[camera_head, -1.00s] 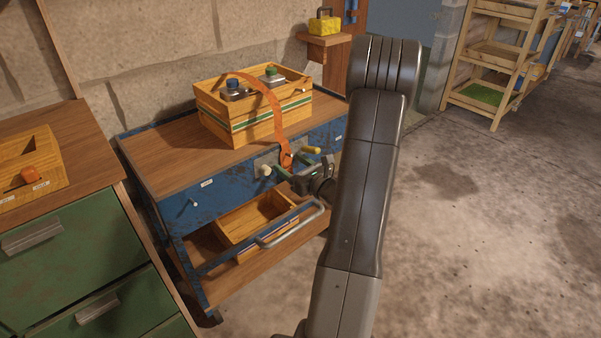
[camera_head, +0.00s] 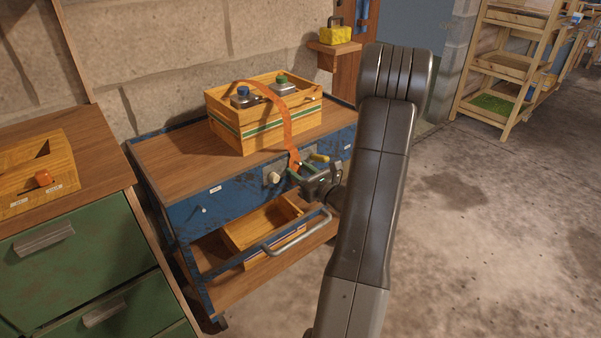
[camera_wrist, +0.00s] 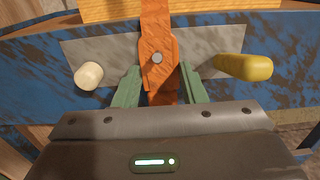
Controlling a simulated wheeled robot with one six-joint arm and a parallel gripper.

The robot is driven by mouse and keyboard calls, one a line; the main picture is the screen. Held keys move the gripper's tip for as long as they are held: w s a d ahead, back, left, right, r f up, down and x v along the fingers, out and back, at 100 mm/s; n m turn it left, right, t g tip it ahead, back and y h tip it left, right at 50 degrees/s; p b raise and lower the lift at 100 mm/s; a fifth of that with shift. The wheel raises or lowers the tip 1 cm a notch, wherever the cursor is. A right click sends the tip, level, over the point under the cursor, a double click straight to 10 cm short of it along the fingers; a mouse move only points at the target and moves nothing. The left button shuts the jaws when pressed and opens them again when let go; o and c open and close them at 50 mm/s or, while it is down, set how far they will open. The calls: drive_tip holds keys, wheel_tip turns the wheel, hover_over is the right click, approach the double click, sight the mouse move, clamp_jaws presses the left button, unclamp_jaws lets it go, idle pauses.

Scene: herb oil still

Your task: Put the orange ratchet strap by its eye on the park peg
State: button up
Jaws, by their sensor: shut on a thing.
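The orange ratchet strap (camera_head: 274,101) arches over the wooden crate on the blue cart and hangs down its front to my gripper (camera_head: 304,171). In the wrist view the strap (camera_wrist: 158,30) runs down the middle to an orange end piece with a small round grey spot on it; I cannot tell if this is a rivet or a pin in the eye. My gripper's green fingers (camera_wrist: 160,90) are shut on the strap's lower end. Behind is a grey plate with a cream peg (camera_wrist: 88,76) on the left and a yellow peg (camera_wrist: 243,67) on the right. The strap is apart from both.
The crate (camera_head: 232,138) holds tins with blue and green caps. Below the plate, the cart's drawer or shelf holds a wooden tray (camera_head: 240,228) behind a grey bar handle (camera_head: 290,237). A green cabinet (camera_head: 75,255) stands at left. The floor at right is clear.

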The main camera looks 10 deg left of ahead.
sight(295, 166)
drive_tip(key=shift+s+d, duration=0.15)
drive_tip(key=shift+d, duration=0.05)
drive_tip(key=shift+r+v, duration=0.15)
drive_tip(key=shift+v, duration=0.45)
drive_tip(key=shift+r+v, duration=0.15)
drive_tip(key=shift+v, duration=0.45)
drive_tip(key=shift+s+d, duration=0.1)
drive_tip(key=shift+d, duration=0.05)
drive_tip(key=shift+s+d, duration=0.35)
drive_tip(key=shift+d, duration=0.05)
